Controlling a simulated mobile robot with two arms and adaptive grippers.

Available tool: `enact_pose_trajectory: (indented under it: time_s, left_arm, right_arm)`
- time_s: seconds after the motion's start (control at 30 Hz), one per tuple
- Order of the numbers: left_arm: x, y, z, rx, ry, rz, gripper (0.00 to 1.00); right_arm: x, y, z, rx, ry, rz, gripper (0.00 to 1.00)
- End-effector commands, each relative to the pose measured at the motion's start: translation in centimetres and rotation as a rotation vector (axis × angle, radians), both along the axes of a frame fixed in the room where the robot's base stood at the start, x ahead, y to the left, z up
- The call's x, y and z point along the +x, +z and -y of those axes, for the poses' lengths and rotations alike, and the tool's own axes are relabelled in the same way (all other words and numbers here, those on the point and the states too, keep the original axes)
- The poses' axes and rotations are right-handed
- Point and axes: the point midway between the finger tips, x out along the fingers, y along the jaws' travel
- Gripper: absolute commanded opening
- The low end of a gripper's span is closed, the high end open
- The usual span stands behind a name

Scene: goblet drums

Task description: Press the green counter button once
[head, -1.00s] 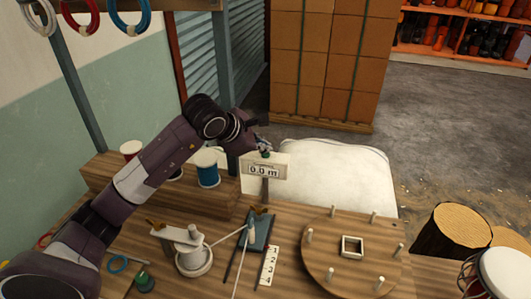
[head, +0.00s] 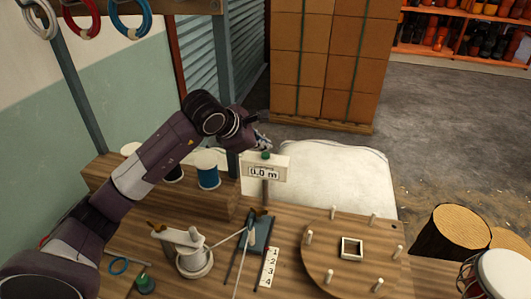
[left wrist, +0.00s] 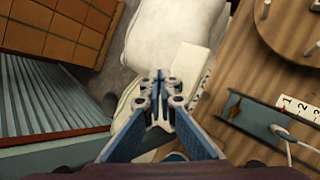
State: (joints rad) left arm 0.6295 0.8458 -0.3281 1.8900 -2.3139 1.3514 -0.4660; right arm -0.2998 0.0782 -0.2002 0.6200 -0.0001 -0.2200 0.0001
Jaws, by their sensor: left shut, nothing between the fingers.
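The green counter button (head: 266,155) sits on top of a cream counter box (head: 282,166) whose display reads about 0.0 m. The box stands on a post at the back edge of the wooden workbench. My left gripper (head: 264,144) is shut and empty, just above and behind the button, with a small gap seeming to show between them. In the left wrist view the closed fingers (left wrist: 160,78) point at a pale box top (left wrist: 188,62), probably the counter; the green button cannot be made out there. My right gripper is not in view.
A wooden step with thread spools (head: 208,170) lies under my left arm. A round pegged board (head: 330,262), a numbered strip (head: 267,268) and a white winder (head: 192,262) are on the bench. A white sack (head: 340,175) lies behind the counter.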

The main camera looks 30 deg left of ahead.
Motion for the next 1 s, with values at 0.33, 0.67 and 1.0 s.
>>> enact_pose_trajectory:
  time_s: [0.33, 0.67, 1.0]
  left_arm:
    - [0.0, 0.8, 0.0, 0.000, -0.001, 0.002, 0.00]
    - [0.0, 4.1, 0.0, 0.001, 0.000, 0.002, 0.00]
    - [0.0, 5.0, 0.0, 0.000, -0.001, 0.001, 0.00]
  right_arm:
    - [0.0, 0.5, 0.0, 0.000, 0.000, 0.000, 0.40]
    - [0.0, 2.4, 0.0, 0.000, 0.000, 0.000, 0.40]
    - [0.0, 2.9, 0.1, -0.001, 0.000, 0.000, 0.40]
